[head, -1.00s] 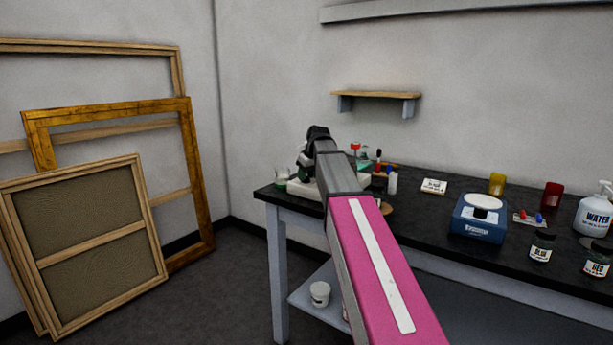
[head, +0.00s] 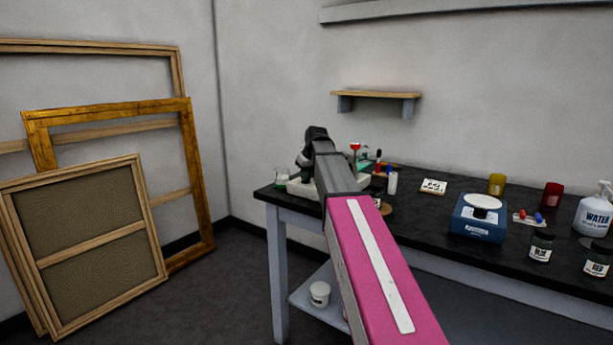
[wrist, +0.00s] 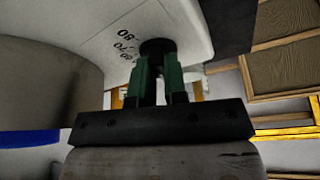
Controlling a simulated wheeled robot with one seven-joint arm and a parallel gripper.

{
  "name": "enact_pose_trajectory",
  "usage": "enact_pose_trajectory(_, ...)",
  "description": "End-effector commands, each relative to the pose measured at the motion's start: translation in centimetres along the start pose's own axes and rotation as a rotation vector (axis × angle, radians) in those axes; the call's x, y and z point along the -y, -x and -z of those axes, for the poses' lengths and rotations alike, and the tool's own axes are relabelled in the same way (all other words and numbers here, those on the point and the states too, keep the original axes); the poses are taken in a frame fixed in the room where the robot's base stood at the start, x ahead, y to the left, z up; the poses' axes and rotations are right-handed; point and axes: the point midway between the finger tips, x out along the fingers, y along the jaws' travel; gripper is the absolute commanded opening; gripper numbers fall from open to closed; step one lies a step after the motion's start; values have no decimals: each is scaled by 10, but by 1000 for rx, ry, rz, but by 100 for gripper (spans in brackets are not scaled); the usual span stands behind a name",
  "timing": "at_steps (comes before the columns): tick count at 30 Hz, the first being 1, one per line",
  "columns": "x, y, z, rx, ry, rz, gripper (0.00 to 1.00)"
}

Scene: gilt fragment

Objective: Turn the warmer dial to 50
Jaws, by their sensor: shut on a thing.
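The warmer (wrist: 185,38) is a white box with black printed numbers, seen close in the wrist view; 80 and 70 can be read. It also shows in the head view as a low white body (head: 301,189) at the bench's left end, partly behind my arm. Its dial (wrist: 158,46) is a small dark knob on the white face. My gripper (wrist: 158,62) has green fingers, one on each side of the dial, and is shut on it. The dial's pointer is hidden, so its setting cannot be read. In the head view my arm hides the dial.
The black bench (head: 420,215) also bears a blue scale (head: 480,222), jars, a water bottle (head: 596,212) and small cups. A flask (head: 281,177) stands left of the warmer. Wooden frames (head: 110,245) lean at the left wall. A small shelf (head: 375,94) hangs above.

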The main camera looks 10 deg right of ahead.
Motion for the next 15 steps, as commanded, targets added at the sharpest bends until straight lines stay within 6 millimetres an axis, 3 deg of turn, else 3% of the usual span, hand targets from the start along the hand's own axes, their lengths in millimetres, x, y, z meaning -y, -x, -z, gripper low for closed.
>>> enact_pose_trajectory(15,3,-2,0,2,-426,-177,0)
